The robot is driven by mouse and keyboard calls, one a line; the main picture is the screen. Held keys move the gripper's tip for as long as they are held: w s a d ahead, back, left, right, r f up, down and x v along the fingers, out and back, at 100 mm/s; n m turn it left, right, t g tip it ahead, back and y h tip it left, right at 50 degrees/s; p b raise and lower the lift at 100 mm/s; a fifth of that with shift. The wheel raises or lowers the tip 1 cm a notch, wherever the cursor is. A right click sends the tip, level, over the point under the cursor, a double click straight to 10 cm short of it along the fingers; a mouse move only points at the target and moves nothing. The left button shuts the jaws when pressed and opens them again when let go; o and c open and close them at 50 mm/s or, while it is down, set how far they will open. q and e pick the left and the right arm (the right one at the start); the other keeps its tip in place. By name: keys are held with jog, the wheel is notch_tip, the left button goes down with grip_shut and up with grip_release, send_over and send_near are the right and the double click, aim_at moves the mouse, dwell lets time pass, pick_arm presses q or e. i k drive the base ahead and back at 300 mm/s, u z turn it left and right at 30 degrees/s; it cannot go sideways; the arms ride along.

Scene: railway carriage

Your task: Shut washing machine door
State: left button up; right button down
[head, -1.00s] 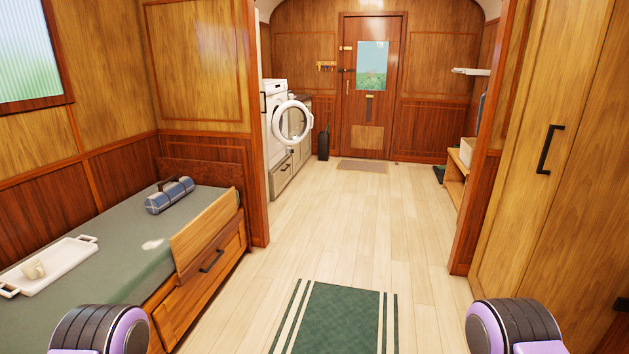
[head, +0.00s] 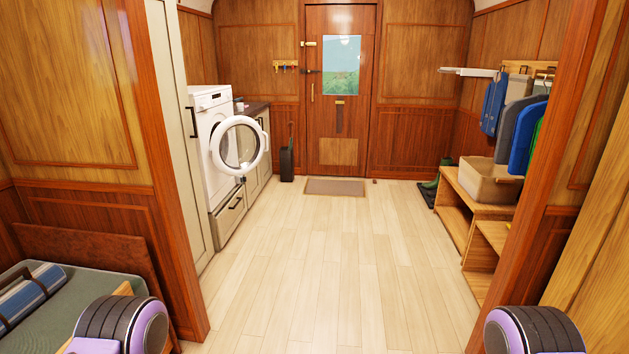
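The white washing machine (head: 213,140) stands along the left wall beyond the wooden partition, on a low drawer base. Its round door (head: 241,146) with a white ring and clear glass is swung wide open, out into the aisle. It is some distance ahead of me, and nothing of mine touches it. Parts of my two arms, dark and purple, show at the bottom left and bottom right. Neither gripper shows in the head view.
The pale plank floor (head: 305,262) is clear between the partition posts and up to the doormat (head: 336,187). The bed (head: 80,309) is at lower left. A wooden bench (head: 453,211) holding a bin (head: 488,181) stands on the right, below hanging coats (head: 527,135). A tall cabinet (head: 183,150) stands before the washer.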

aim_at(216, 155)
jog(key=u, duration=0.1)
jog(key=i, duration=2.55)
jog(key=u, duration=0.55)
jog(key=i, duration=2.45)
jog(key=u, duration=0.35)
